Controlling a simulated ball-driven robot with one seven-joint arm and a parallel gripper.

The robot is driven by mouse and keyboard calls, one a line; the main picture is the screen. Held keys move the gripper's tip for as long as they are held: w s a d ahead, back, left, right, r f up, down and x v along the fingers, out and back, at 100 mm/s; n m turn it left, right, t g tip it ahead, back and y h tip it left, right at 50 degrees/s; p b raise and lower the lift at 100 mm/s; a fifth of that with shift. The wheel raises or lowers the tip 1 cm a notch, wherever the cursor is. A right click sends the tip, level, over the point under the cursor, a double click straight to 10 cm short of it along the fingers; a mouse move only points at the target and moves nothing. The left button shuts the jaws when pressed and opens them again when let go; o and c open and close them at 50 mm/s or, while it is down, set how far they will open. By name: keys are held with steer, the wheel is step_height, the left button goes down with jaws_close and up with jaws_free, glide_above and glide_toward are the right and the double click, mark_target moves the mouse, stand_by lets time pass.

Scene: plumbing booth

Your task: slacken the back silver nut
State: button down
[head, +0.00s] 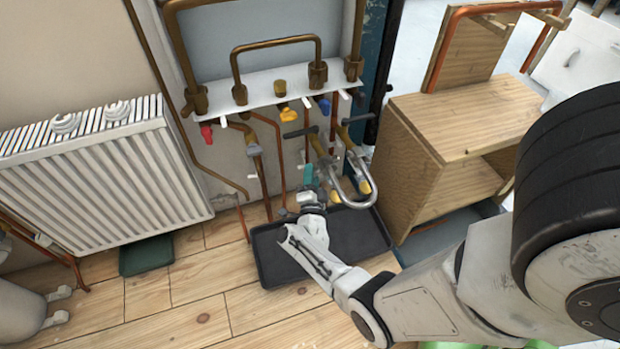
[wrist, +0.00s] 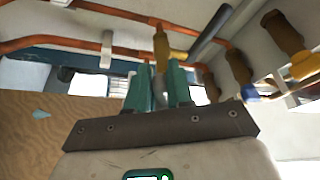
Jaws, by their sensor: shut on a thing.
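My gripper (head: 309,176) is low under the pipework in the head view, its teal fingers beside the silver U-shaped pipe (head: 346,204). In the wrist view my gripper (wrist: 159,78) has its teal fingers on both sides of a narrow grey piece, with a brass fitting (wrist: 161,45) just beyond. The jaws are shut on this piece, which I take for the back silver nut. The fingers hide most of it, and in the head view I cannot make it out.
A black tray (head: 355,240) lies on the wooden floor below my gripper. A wooden cabinet (head: 455,125) stands close on the right and a white radiator (head: 100,175) on the left. Copper pipes and valves, one with a yellow handle (head: 288,114), hang above.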

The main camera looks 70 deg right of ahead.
steer(key=shift+s+d+f+n+b, duration=0.15)
steer(key=shift+f+n+b, duration=0.2)
steer(key=shift+n, duration=0.25)
steer(key=shift+t, duration=0.3)
steer(key=c, duration=1.1)
jaws_free()
steer(key=p+v, duration=0.3)
steer(key=v, duration=0.7)
steer(key=shift+a, duration=0.4)
steer(key=shift+f, duration=0.15)
